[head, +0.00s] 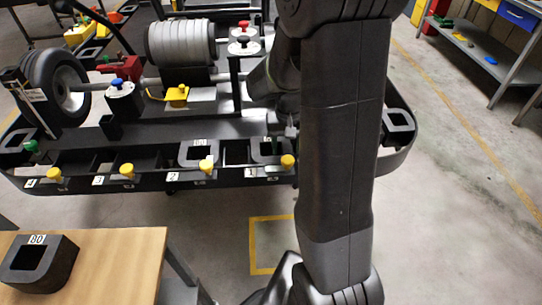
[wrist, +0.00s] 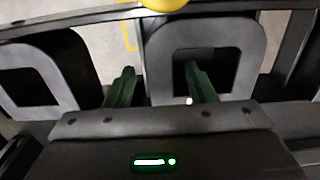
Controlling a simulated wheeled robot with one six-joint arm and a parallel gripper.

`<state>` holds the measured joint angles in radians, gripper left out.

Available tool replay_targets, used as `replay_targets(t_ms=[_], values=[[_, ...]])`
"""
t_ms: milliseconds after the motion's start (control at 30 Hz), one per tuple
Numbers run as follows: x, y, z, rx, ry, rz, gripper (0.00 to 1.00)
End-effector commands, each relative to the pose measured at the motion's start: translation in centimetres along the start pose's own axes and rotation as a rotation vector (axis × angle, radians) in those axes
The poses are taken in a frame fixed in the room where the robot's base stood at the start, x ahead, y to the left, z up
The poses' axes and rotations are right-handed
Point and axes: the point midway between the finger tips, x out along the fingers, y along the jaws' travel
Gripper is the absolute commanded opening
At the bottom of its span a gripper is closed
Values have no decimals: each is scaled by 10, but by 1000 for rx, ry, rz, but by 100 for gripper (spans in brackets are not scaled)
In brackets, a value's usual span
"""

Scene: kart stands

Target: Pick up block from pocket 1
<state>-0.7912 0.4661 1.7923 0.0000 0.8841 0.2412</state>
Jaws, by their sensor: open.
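The pocket 1 block (head: 265,152) is a dark grey block with a square opening, in the rack beside the "1" label. It is partly hidden by my arm. In the wrist view a block of this shape (wrist: 158,72) lies ahead of my gripper (wrist: 162,88). I cannot read its label there. My gripper is open, with two green fingers. The left finger is just left of that block's left wall. The right finger overlaps its opening. Contact cannot be told. In the head view my gripper (head: 288,125) is mostly hidden behind the arm.
Another block (head: 198,150) is in pocket 2, and one (head: 398,122) is at the rack's right end. A block (head: 60,270) stands on the wooden table (head: 125,250). Yellow knobs (head: 288,161) line the rack's front edge. A roller and wheel stand behind.

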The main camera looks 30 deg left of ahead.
Motion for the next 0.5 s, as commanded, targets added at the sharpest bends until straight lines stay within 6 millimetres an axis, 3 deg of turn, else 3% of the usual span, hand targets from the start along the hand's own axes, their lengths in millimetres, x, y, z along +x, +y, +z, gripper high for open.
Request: replay_targets(t_ms=[133,367,500], values=[[14,0,0,0,0,0,50],[16,0,0,0,1,0,50],[16,0,0,0,1,0,24]])
